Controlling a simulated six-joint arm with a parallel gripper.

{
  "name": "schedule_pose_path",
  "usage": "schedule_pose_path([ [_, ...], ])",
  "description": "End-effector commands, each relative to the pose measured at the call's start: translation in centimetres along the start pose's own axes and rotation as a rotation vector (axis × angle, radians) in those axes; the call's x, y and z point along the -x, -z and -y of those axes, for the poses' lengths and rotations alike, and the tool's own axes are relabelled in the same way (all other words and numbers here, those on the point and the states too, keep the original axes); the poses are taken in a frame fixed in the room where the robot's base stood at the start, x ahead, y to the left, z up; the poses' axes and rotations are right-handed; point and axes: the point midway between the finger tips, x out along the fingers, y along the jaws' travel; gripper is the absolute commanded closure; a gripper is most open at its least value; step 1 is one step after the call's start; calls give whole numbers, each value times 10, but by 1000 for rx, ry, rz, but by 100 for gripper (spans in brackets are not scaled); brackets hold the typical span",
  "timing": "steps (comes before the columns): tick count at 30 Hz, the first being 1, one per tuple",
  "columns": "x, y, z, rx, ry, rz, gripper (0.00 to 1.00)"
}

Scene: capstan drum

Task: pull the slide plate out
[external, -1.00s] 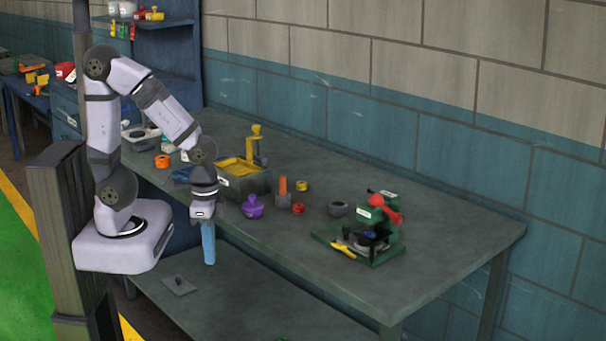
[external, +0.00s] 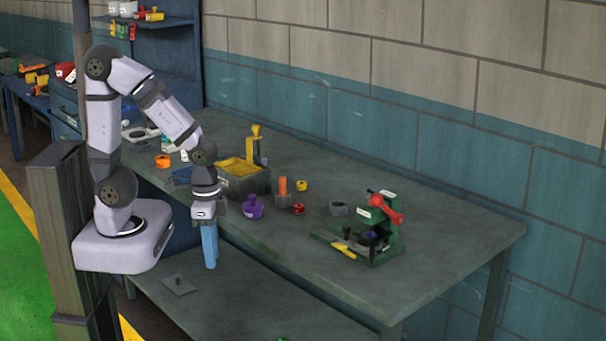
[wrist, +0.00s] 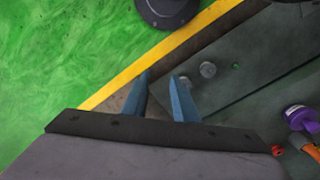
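A green bench fixture (external: 385,222) with a red knob (external: 392,217) stands toward the right end of the bench. A yellow handle (external: 343,249) and a dark flat piece lie at its front; I cannot tell for certain which part is the slide plate. My gripper (external: 210,266) points down beside the bench's front edge, well left of the fixture and not touching it. In the wrist view its blue fingers (wrist: 160,80) are apart with nothing between them. The fixture is not identifiable in the wrist view.
On the bench (external: 440,235) stand a yellow-filled grey box (external: 240,185), a purple knobbed piece (external: 252,207), an orange peg in a grey holder (external: 283,190) and a grey ring (external: 338,209). A small dark plate (external: 180,285) lies on the lower shelf. The bench is clear around its right end.

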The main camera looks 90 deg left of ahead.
Motion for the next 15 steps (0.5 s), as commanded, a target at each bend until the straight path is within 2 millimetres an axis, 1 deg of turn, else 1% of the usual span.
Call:
schedule_pose_path([
  [2, -2, 10, -1, 10, -6, -30, 74],
  [5, -6, 34, -4, 36, -20, -100, 74],
  [8, -10, 68, -6, 75, -35, -207, 74],
  [9, -11, 84, -6, 95, -39, -258, 74],
  [11, -12, 110, -4, 128, -44, -341, 74],
  [12, -12, 127, -2, 153, -46, -397, 74],
  [14, -10, 152, 3, 190, -44, -485, 74],
  [15, -8, 168, 8, 215, -40, -544, 74],
])
